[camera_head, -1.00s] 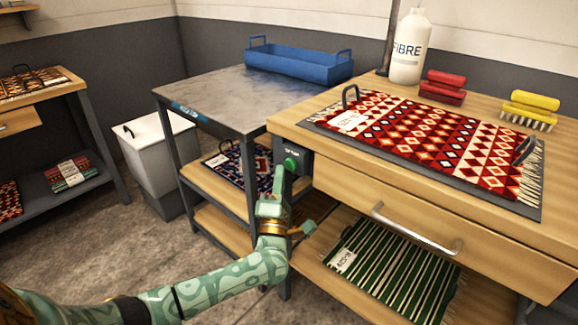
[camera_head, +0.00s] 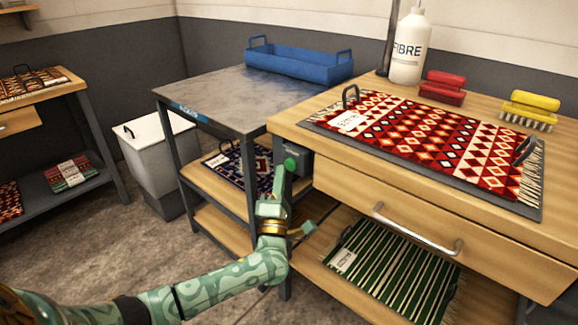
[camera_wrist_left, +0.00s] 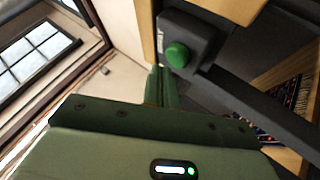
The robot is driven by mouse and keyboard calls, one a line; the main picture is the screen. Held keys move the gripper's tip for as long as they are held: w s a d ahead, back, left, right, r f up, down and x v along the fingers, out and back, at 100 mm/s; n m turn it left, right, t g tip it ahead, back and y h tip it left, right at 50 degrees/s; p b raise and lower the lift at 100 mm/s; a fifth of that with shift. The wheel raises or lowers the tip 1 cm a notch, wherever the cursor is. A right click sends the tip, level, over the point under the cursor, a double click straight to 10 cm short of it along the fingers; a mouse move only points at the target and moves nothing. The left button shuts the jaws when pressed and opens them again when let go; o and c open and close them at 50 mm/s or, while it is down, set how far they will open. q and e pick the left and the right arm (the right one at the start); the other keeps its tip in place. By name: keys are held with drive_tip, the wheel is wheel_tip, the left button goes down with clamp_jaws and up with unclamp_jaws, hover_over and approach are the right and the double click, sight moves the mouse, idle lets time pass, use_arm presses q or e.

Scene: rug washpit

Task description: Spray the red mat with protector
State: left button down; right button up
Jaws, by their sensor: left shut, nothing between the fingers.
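The red mat (camera_head: 420,136), with cream and dark diamond patterns and fringed ends, lies flat on a dark board with handles on the wooden worktable (camera_head: 340,167). A paper tag lies on its left end. My left gripper (camera_head: 281,174) is shut and empty, close to a green button (camera_head: 290,165) on a dark box at the worktable's left corner. In the left wrist view, the shut fingertips (camera_wrist_left: 160,80) point up just beside the green button (camera_wrist_left: 178,55); whether they touch it I cannot tell. My right gripper is not in view.
A white FIBRE bottle (camera_head: 409,48), a red brush (camera_head: 443,87) and a yellow brush (camera_head: 529,109) stand behind the mat. A grey table (camera_head: 225,95) with a blue tray (camera_head: 300,68) stands to the left. A green striped mat (camera_head: 393,269) lies on the shelf below.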

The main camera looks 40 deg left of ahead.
use_arm(q)
drive_tip(key=shift+w, duration=0.1)
idle(0.6)
drive_tip(key=shift+w, duration=0.35)
drive_tip(key=shift+w+b, duration=0.35)
drive_tip(key=shift+w, duration=0.15)
idle(0.6)
drive_tip(key=shift+s+r, duration=0.1)
drive_tip(key=shift+s, duration=0.1)
idle(1.5)
drive_tip(key=shift+s+p, duration=0.6)
drive_tip(key=shift+s, duration=0.15)
